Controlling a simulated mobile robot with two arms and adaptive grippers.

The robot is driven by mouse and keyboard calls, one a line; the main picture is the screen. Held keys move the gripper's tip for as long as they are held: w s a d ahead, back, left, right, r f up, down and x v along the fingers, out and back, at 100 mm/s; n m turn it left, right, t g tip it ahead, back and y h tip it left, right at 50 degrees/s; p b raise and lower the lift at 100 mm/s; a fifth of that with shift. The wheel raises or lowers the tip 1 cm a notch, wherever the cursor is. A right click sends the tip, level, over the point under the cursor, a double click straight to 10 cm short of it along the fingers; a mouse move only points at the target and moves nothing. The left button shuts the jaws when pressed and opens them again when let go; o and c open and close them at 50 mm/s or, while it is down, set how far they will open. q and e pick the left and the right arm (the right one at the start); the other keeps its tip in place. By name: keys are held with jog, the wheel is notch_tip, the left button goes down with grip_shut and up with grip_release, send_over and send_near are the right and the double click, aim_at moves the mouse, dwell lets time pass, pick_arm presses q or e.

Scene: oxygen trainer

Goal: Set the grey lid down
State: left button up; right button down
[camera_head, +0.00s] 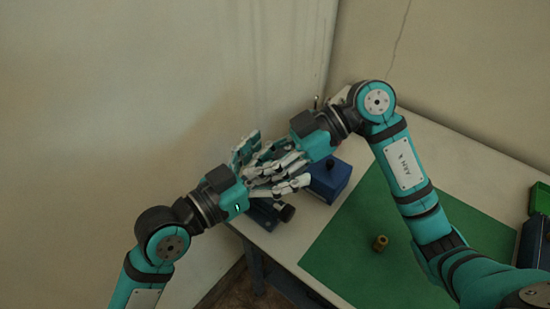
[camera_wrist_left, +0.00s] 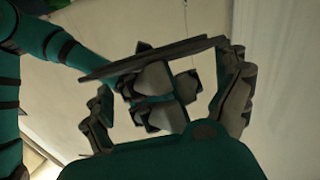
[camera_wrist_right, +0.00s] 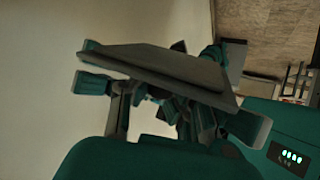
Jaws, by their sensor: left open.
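The grey lid is a thin flat plate. It lies across the left wrist view (camera_wrist_left: 165,55) and the right wrist view (camera_wrist_right: 165,68), tilted in both. In the head view it is hard to tell from the fingers around it. My left gripper (camera_head: 278,158) is open, with its fingers spread either side of the plate. My right gripper (camera_head: 262,168) reaches in from the other side, its fingers on the plate, holding it in the air. The fingers of both grippers interlace closely, and their exact contacts are partly hidden.
Below the grippers, a blue box (camera_head: 329,181) and a dark device (camera_head: 268,214) stand at the white table's (camera_head: 455,155) left end. A brass cylinder (camera_head: 380,242) stands on the green mat (camera_head: 345,262). A green bin (camera_head: 540,199) is at the far right. Walls rise close behind.

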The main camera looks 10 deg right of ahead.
pick_arm(q)
jog(key=c, duration=1.1)
jog(key=o, duration=1.1)
jog(key=shift+a, duration=0.1)
pick_arm(e)
jog(key=shift+s+d+r, duration=0.1)
jog(key=shift+d+r, duration=0.15)
jog(key=shift+r, duration=0.05)
jog(key=d+r+m+t, duration=0.1)
jog(key=s+d+r+m+t, duration=0.1)
jog(key=d+r+t, duration=0.1)
jog(key=shift+s+r+m, duration=0.3)
jog(key=shift+r+m, duration=0.05)
jog(key=shift+m, duration=0.05)
pick_arm(q)
jog(key=v, duration=1.2)
pick_arm(e)
jog(key=shift+s+d+r+m+t, duration=0.1)
jog(key=shift+d+r+m+t, duration=0.2)
jog(key=shift+r, duration=0.1)
